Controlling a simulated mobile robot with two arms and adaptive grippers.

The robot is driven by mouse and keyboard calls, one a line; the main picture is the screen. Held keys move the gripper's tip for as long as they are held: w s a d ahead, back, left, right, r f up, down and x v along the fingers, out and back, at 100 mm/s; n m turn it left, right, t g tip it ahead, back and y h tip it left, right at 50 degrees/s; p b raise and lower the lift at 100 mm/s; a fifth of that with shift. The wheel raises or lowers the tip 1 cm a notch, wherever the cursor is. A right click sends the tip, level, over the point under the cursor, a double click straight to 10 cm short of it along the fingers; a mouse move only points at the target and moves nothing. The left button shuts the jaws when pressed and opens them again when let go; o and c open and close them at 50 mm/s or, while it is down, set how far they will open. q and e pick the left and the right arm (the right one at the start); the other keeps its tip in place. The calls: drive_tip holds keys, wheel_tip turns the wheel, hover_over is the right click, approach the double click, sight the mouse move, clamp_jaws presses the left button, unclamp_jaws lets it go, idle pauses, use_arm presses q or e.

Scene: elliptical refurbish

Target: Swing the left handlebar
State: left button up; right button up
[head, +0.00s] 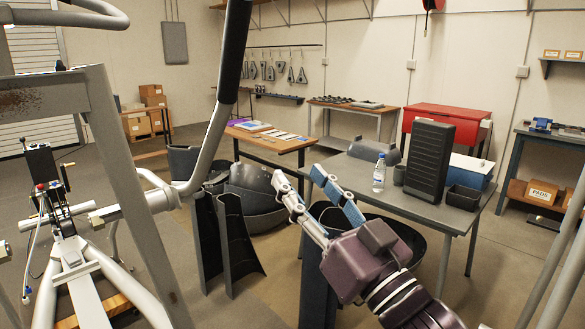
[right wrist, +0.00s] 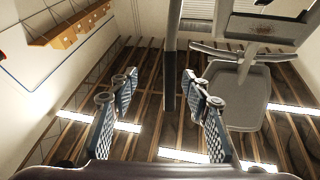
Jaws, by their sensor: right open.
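A long handlebar with a dark grip (head: 233,65) rises at the centre left in the head view, its grey lower tube (head: 209,150) bending towards the machine frame (head: 115,165). I cannot tell for sure whether it is the left handlebar. My left gripper is not in view.
A grey table (head: 430,204) with a bottle (head: 379,173) and a dark upright case (head: 429,160) stands beyond my right gripper. Dark curved shells (head: 240,235) stand on the floor behind the handlebar. A wooden-topped bench (head: 270,138) and red chest (head: 447,122) are farther back.

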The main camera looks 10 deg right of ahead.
drive_tip(key=shift+s+d+f, duration=0.15)
drive_tip(key=shift+s+f, duration=0.05)
drive_tip(key=shift+s, duration=0.2)
